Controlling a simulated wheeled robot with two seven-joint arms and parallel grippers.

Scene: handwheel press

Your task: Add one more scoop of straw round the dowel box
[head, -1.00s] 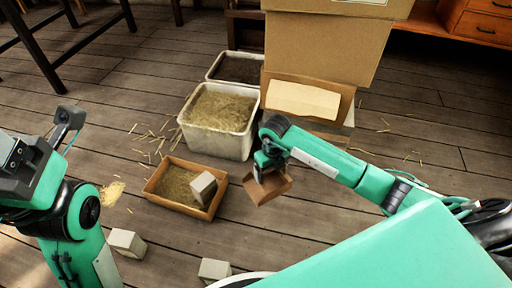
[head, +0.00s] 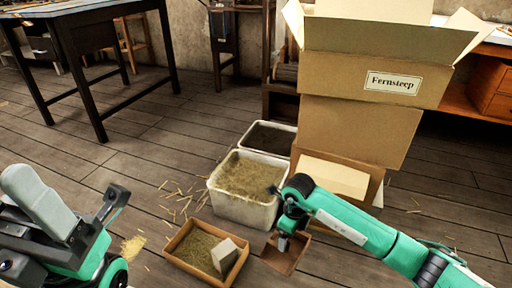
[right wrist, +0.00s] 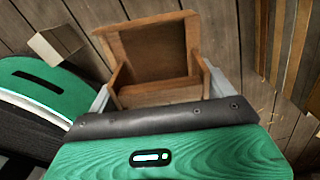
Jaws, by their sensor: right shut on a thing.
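The low wooden box (head: 176,240) stands on the floor with straw in its bottom. A pale block-like box (head: 225,256), seemingly the dowel box, sits tilted in its right part. A white bin (head: 243,212) of straw (head: 250,177) stands behind it. My right gripper (head: 288,236) is shut on a brown wooden scoop (head: 283,258), right of the wooden box and in front of the bin. In the right wrist view the scoop (right wrist: 155,52) lies between the fingers and looks empty. My left gripper (head: 45,205) is at the left edge, away from these; its fingers are unclear.
A second bin (head: 270,138) with dark contents stands behind the straw bin. Stacked cardboard boxes (head: 350,130) rise close to the right. A dark table (head: 95,20) is at the back left. Loose straw (head: 133,247) lies on the floor. A pale block (right wrist: 58,42) shows in the wrist view.

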